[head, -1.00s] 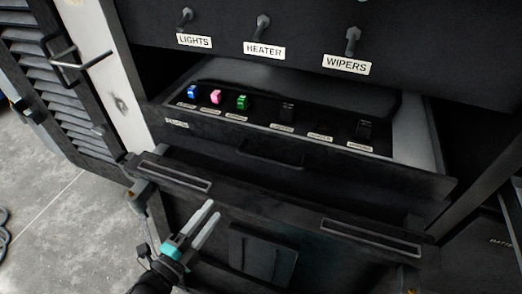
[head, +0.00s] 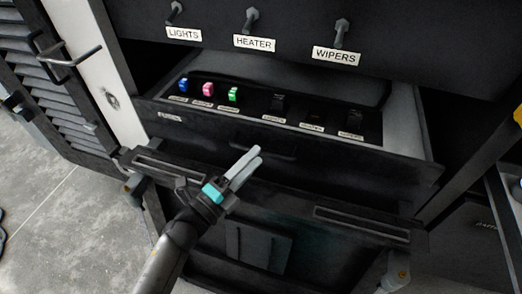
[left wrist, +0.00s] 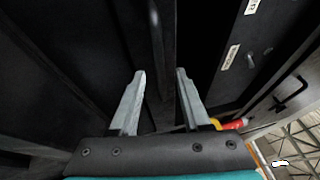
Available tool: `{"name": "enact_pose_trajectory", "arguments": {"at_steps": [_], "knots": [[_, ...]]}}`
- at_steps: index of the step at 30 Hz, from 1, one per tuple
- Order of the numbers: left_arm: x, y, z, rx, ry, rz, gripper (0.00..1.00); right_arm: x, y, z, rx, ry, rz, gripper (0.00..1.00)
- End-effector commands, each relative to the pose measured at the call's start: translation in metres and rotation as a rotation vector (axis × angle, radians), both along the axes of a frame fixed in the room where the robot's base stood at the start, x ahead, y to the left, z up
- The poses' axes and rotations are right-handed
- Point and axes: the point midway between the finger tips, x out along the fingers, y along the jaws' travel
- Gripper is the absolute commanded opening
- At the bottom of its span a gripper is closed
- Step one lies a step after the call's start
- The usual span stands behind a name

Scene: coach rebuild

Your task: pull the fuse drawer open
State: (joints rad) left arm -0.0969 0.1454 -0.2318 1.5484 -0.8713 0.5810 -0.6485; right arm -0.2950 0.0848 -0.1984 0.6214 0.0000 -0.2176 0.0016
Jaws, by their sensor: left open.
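The fuse drawer (head: 350,163) stands pulled out below the switch panel, its inside showing. Blue (head: 183,85), pink (head: 208,89) and green (head: 233,94) fuses sit in a row at its left, with black pieces to their right. The dark drawer handle (head: 264,150) is on the middle of its front. My left gripper (head: 254,156) has its fingertips close to this handle; I cannot tell whether they touch it. My right gripper is not in view.
The panel above carries lever switches labelled LIGHTS (head: 184,34), HEATER (head: 254,42) and WIPERS (head: 336,56). A dark ledge with two slots (head: 362,223) runs below the drawer. A louvred door (head: 50,110) stands at left, with bare floor (head: 60,210) in front.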

Motion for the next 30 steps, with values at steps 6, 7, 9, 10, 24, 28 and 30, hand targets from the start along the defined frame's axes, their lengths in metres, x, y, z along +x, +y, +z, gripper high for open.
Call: {"name": "enact_pose_trajectory", "arguments": {"at_steps": [6,7,9,10,24,28,30], "knots": [[0.020,-0.018,0.005,-0.001,-0.001,0.000,0.47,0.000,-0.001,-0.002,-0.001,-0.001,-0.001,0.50],[0.022,-0.019,0.005,-0.001,-0.001,0.000,0.47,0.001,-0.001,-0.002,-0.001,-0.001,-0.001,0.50],[0.024,-0.021,0.005,0.001,0.001,-0.001,0.47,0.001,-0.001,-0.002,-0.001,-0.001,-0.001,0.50],[0.025,-0.022,0.005,0.001,0.001,0.000,0.47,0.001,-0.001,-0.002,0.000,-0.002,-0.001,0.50],[0.025,-0.022,0.006,0.000,0.001,0.000,0.26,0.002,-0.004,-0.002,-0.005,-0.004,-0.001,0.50],[0.025,-0.022,0.006,0.000,0.001,0.000,0.11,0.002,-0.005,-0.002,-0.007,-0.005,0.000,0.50],[0.025,-0.022,0.006,0.000,0.001,0.000,0.03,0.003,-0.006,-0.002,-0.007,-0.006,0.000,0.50]]}}
